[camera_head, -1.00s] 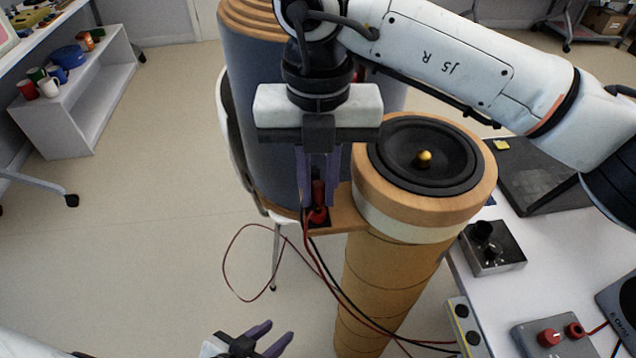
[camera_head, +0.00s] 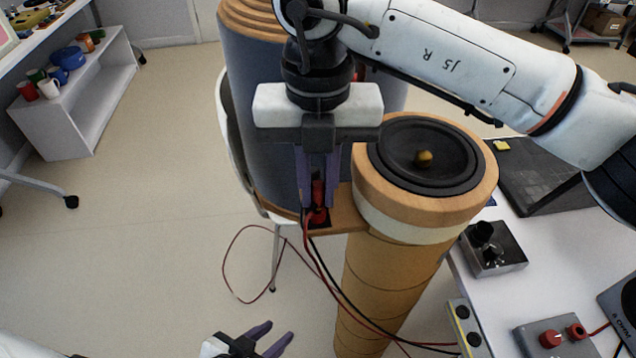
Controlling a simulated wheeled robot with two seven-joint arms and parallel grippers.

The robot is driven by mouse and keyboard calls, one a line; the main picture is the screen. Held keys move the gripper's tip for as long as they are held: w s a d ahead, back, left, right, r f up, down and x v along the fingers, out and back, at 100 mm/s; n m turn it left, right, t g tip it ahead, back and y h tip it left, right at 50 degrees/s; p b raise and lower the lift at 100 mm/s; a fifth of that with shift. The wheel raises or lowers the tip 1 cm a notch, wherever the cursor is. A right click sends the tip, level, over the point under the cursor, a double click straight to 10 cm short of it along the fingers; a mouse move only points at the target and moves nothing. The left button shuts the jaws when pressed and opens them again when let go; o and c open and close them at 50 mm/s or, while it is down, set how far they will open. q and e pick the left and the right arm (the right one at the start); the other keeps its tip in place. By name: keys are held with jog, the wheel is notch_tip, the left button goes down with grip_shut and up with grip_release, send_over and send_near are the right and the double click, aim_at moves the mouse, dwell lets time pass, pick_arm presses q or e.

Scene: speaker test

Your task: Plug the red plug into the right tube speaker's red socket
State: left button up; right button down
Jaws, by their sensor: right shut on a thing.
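The tube speaker (camera_head: 390,285) is a tan cylinder with a wooden top ring and a black cone. A small wooden ledge (camera_head: 346,210) juts from its left side and carries a red socket (camera_head: 318,217). My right gripper (camera_head: 318,202) points down over the ledge, its purple fingers shut on the red plug (camera_head: 318,188). The plug is upright directly above the red socket. The fingers partly hide it, and I cannot tell how deep it sits. My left gripper (camera_head: 279,333) is low in the picture, open and empty, apart from the speaker.
A large dark grey cylinder (camera_head: 248,120) with a wooden top stands behind my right gripper. Red and black cables (camera_head: 330,280) run from the ledge towards the table (camera_head: 590,235) at right, which holds several dark and grey boxes. Open floor lies at left.

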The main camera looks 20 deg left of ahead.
aim_at(318, 184)
jog(key=shift+f+b, duration=0.8)
jog(key=shift+f, duration=0.1)
dwell(0.5)
jog(key=c, duration=1.6)
grip_release()
jog(key=shift+c, duration=0.2)
jog(key=shift+r+p, duration=2.3)
jog(key=shift+r, duration=1.5)
